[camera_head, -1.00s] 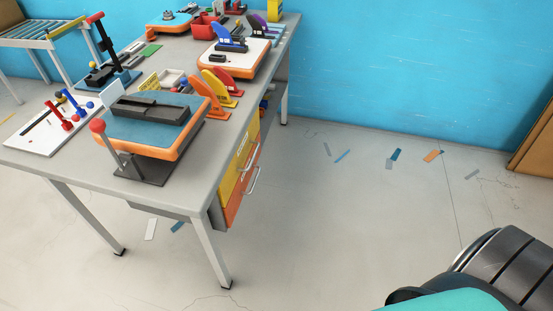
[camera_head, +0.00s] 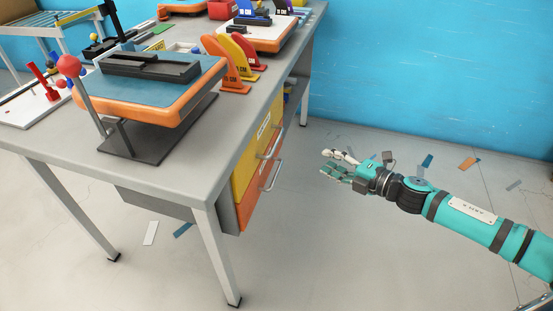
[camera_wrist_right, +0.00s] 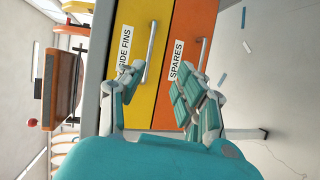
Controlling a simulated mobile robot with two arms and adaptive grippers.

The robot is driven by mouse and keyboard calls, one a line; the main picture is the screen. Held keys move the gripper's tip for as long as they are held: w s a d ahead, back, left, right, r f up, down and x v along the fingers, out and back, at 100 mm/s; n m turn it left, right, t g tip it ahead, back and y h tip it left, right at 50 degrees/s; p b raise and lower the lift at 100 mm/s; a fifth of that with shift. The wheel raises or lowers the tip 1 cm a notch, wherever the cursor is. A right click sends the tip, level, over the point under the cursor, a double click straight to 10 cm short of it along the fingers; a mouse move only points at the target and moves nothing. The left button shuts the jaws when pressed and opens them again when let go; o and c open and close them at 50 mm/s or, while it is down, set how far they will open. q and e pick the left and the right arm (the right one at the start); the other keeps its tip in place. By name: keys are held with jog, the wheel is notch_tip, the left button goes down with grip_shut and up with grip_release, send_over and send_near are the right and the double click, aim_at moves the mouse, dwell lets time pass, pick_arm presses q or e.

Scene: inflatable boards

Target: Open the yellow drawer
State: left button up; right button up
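The yellow drawer (camera_head: 246,160) is the upper front of the unit under the grey table, with a bar handle (camera_head: 271,140). It looks shut. In the right wrist view the yellow drawer (camera_wrist_right: 142,100) carries a label ending in "IDE FINS", and its silver handle (camera_wrist_right: 151,52) lies ahead between the fingers. My right gripper (camera_head: 330,164) is open and empty, to the right of the drawers and apart from the handle. Its spread fingers also show in the right wrist view (camera_wrist_right: 155,95). My left gripper is not in view.
An orange drawer (camera_head: 260,190) labelled "SPARES" sits below the yellow one, with its own handle (camera_head: 272,177). The grey table (camera_head: 190,158) holds an orange-edged board stand (camera_head: 160,90) and several coloured fins (camera_head: 232,62).

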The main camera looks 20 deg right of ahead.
jog(key=a+r+n+y, duration=0.1)
jog(key=a, duration=0.1)
send_near(277, 140)
jog(key=x, duration=0.2)
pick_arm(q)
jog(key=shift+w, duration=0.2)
pick_arm(e)
jog(key=x, duration=0.8)
jog(key=shift+s+a+f, duration=0.1)
jog(key=shift+a+f, duration=0.05)
jog(key=shift+f, duration=0.2)
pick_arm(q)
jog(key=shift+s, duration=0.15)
pick_arm(e)
grip_shut()
